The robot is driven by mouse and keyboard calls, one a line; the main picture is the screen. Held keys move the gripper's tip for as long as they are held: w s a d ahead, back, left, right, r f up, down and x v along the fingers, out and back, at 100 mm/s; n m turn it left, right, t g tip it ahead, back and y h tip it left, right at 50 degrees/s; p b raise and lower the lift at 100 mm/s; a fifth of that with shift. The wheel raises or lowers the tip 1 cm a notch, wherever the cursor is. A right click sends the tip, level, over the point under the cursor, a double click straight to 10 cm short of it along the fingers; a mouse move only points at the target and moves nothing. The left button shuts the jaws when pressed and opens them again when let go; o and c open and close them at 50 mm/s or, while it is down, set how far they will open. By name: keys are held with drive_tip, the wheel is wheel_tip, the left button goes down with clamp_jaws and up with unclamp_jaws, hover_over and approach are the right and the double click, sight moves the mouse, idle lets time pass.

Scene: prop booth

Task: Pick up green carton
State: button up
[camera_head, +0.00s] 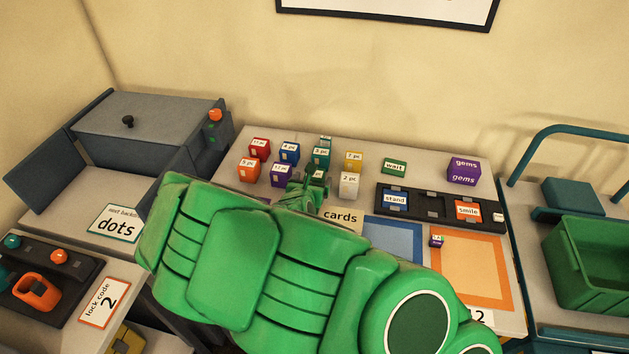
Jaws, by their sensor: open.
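Small labelled cartons stand in rows on the grey table (455,205). A dark green carton (318,177) sits in the front part of the group, right beside my gripper and partly hidden by it. A teal-green carton (321,155) stands behind it, with a smaller teal one (326,141) farther back. My gripper (307,183) is green, small in view and open. It is over the front of the group; whether it touches the dark green carton cannot be told. My arm hides the table's front left.
A black tray (433,207) lies to the right. A green bin (590,265) is far right.

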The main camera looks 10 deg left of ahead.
sight(315, 175)
drive_tip(key=shift+x, duration=2.5)
drive_tip(key=shift+a, duration=0.15)
drive_tip(key=c, duration=1.1)
drive_tip(key=shift+r, duration=0.1)
